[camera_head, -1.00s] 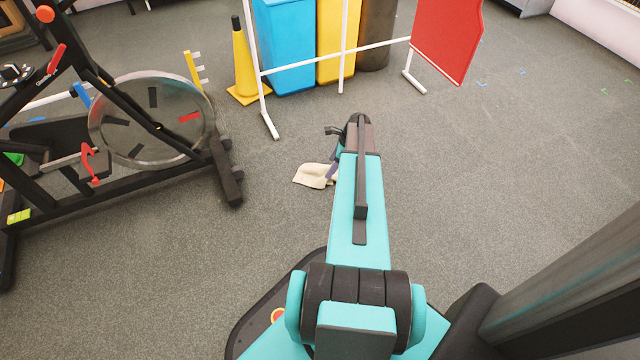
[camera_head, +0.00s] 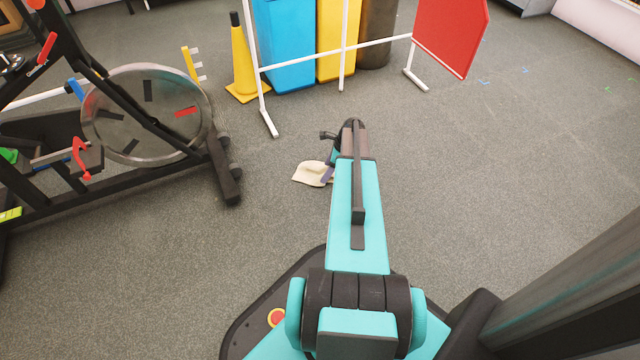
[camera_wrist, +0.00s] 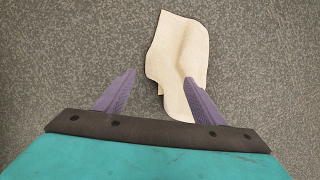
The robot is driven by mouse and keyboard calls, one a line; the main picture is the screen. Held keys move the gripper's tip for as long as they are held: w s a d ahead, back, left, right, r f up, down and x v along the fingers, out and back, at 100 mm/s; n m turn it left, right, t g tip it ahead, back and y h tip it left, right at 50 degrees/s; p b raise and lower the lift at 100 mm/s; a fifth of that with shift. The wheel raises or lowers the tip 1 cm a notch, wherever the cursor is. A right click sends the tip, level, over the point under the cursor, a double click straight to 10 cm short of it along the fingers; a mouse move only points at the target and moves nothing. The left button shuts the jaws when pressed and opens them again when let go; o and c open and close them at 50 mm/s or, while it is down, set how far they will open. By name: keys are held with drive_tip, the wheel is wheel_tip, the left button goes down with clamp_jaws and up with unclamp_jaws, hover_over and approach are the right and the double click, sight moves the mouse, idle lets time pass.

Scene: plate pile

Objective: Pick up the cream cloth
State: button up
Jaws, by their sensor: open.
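The cream cloth (camera_head: 311,173) lies slightly rumpled on the grey floor in the head view, its right end hidden behind my arm. In the wrist view the cloth (camera_wrist: 178,60) lies ahead and right of the middle. My gripper (camera_wrist: 158,76) is open and empty, its two purple fingers spread. The right fingertip overlaps the cloth in the picture; the left fingertip is over bare floor. I cannot tell whether the fingers touch the cloth. In the head view my gripper (camera_head: 328,172) is mostly hidden by my arm, beside the cloth.
A black exercise machine (camera_head: 225,170) with a round flywheel stands at the left. A white frame (camera_head: 265,100), a yellow cone (camera_head: 243,60), a blue bin (camera_head: 285,50) and a red panel (camera_head: 450,35) stand at the back. The floor to the right is clear.

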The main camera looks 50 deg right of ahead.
drive_tip(key=shift+b+x, duration=0.6)
drive_tip(key=shift+x, duration=1.75)
drive_tip(key=shift+w+a+f, duration=0.1)
drive_tip(key=shift+w+f, duration=0.05)
drive_tip(key=shift+f, duration=0.35)
clamp_jaws()
wheel_tip(320, 180, up, 12)
drive_tip(key=p, duration=0.9)
drive_tip(key=shift+p, duration=0.4)
drive_tip(key=shift+r, duration=0.1)
wheel_tip(320, 180, up, 9)
drive_tip(key=p, duration=0.6)
drive_tip(key=shift+p, duration=0.35)
